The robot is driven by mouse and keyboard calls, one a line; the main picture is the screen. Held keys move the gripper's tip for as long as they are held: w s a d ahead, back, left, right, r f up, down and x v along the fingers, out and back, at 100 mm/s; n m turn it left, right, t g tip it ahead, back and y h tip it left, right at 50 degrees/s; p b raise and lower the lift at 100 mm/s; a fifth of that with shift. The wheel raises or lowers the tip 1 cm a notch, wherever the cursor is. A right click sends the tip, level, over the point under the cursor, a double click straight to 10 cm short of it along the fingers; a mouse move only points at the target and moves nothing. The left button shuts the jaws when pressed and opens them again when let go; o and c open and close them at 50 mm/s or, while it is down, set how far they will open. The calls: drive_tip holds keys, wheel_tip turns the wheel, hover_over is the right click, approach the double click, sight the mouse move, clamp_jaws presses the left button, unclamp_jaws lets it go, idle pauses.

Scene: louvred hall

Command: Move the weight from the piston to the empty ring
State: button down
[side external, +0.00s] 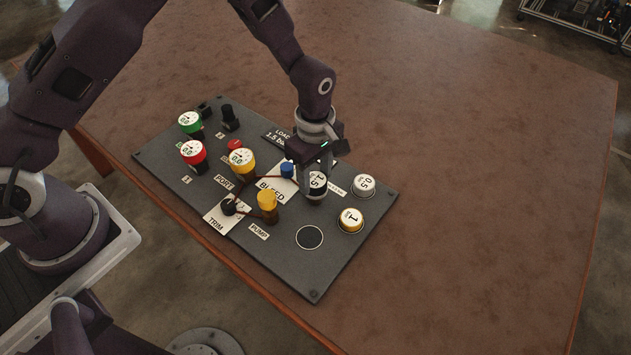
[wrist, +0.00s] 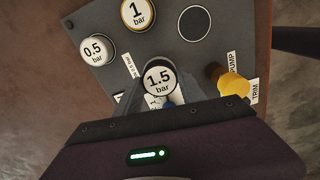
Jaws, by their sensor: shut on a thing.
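The weight is a white-topped disc marked 1.5 bar (side external: 318,181), also in the wrist view (wrist: 159,79). My gripper (side external: 318,168) is shut on it, with a finger on each side in the wrist view (wrist: 152,98). The weight is upright. The piston is hidden beneath the weight and gripper, and I cannot tell whether the weight touches it. The empty ring (side external: 309,237) is a black circle with a white outline near the panel's front right edge. It is bare, and in the wrist view (wrist: 195,23) it lies at the top, right of the weight.
Weights marked 1 bar (side external: 351,220) and 0.5 bar (side external: 363,185) sit at the grey panel's right end. A yellow pump knob (side external: 267,200), a blue bleed knob (side external: 287,170), and red, green and yellow gauges stand left of my gripper. The brown table (side external: 480,200) is clear to the right.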

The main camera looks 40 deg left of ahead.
wheel_tip(320, 180, up, 9)
hover_over(309, 237)
wheel_tip(309, 237, down, 4)
wheel_tip(309, 237, down, 10)
drive_tip(key=shift+r, duration=0.1)
drive_tip(key=shift+f, duration=0.2)
drive_tip(key=c, duration=0.7)
unclamp_jaws()
